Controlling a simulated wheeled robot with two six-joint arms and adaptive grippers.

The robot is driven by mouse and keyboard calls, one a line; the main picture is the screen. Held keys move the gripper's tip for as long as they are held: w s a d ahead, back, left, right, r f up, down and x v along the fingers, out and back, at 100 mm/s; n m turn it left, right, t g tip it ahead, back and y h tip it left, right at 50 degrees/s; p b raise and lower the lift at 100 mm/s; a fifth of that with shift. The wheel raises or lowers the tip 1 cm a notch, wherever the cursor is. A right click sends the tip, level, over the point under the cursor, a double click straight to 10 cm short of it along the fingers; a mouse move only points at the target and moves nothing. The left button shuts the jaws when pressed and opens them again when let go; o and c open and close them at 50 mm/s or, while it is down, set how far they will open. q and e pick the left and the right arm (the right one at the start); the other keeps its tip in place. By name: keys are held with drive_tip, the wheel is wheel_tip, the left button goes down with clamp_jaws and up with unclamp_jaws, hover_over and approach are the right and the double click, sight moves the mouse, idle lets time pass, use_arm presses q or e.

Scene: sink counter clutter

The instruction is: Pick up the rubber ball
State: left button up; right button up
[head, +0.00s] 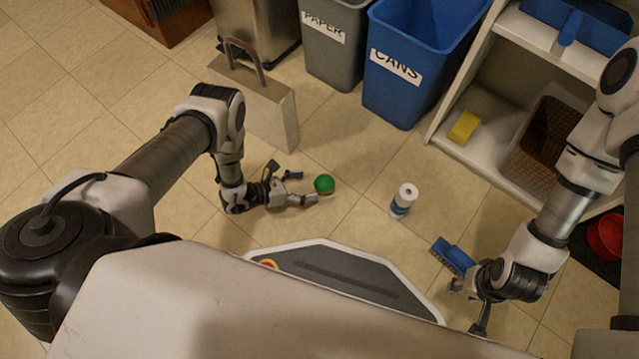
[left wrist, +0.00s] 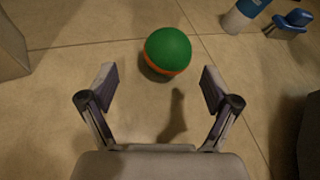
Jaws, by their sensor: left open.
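The rubber ball (head: 324,184) is green and rests on the tiled floor in the head view. In the left wrist view the ball (left wrist: 167,51) also shows an orange lower part. My left gripper (head: 300,188) is low by the floor, just left of the ball. In the left wrist view its fingers (left wrist: 158,87) are spread and empty. The ball lies ahead of the fingertips, roughly centred between them, and is not gripped. My right gripper (head: 468,304) is at the lower right, its fingers apart, well away from the ball.
A blue brush (head: 453,256) lies close to my right gripper. A beige case (head: 262,108), a grey paper bin (head: 335,50) and a blue cans bin (head: 405,85) stand behind. Floor around the ball is clear.

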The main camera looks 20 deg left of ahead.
sight(316, 186)
use_arm(q)
drive_tip(key=b+x, duration=0.2)
drive_tip(key=x, duration=0.1)
drive_tip(key=b+x, duration=0.1)
drive_tip(key=x, duration=0.1)
drive_tip(key=shift+s+d+f, duration=0.1)
drive_tip(key=shift+s+d, duration=0.1)
drive_tip(key=shift+d, duration=0.2)
drive_tip(key=shift+w+d, duration=0.2)
drive_tip(key=c, duration=1.2)
drive_tip(key=shift+c, duration=0.2)
